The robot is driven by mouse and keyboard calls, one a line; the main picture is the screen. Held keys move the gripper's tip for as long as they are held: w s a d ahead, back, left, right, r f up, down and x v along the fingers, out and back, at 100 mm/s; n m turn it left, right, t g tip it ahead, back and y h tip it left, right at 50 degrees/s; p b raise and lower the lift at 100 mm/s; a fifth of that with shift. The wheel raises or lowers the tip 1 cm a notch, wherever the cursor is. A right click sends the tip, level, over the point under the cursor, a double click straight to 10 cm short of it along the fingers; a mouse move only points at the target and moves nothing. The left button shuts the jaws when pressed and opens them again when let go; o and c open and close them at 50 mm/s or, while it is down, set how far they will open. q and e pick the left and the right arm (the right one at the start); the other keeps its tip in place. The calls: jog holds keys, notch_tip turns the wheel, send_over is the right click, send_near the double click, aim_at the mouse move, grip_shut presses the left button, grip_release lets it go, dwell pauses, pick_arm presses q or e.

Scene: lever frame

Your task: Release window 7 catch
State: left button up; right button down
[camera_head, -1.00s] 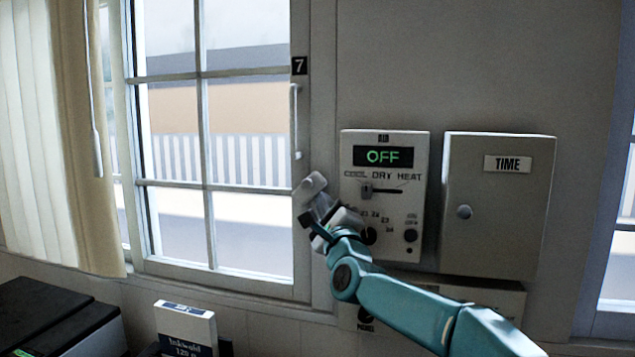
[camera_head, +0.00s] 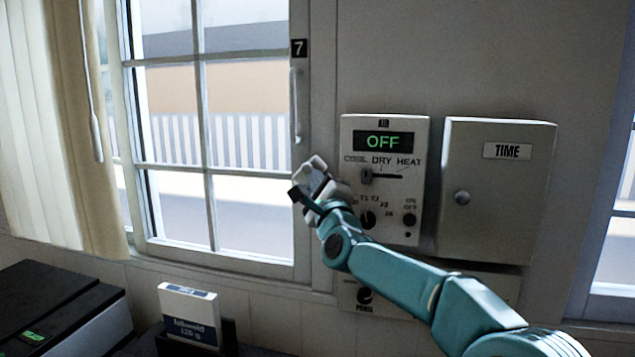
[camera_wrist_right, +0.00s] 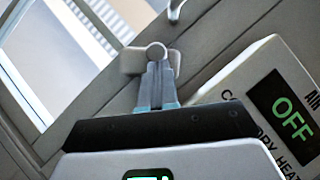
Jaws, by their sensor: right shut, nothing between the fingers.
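Window 7 (camera_head: 168,140) has a black number plate (camera_head: 299,48) at the top of its right frame. Its catch (camera_head: 315,164) is a small pale block low on that frame, partly hidden behind my right gripper (camera_head: 318,180). In the wrist view the catch (camera_wrist_right: 132,60) is a rounded plate with a round knob (camera_wrist_right: 157,52). My right gripper (camera_wrist_right: 157,72) is shut and empty, its fingertips right at the knob; I cannot tell whether they touch. My left gripper is in neither view.
A vertical handle (camera_head: 296,105) sits above the catch. An air control panel (camera_head: 352,235) reading OFF is close to the right of my gripper, beside a TIME box (camera_head: 500,205). A boxed pack (camera_head: 188,315) and a dark machine (camera_head: 60,305) stand below left.

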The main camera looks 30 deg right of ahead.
jog(key=shift+r+n, duration=0.3)
jog(key=shift+n, duration=0.3)
jog(key=shift+w+a+r+n+g+y, duration=0.3)
jog(key=shift+r+n+g+y, duration=0.1)
jog(key=shift+r+n+y, duration=0.15)
jog(key=shift+w+a+r, duration=0.1)
jog(key=shift+w+r, duration=0.1)
jog(key=shift+r, duration=0.25)
dwell(0.3)
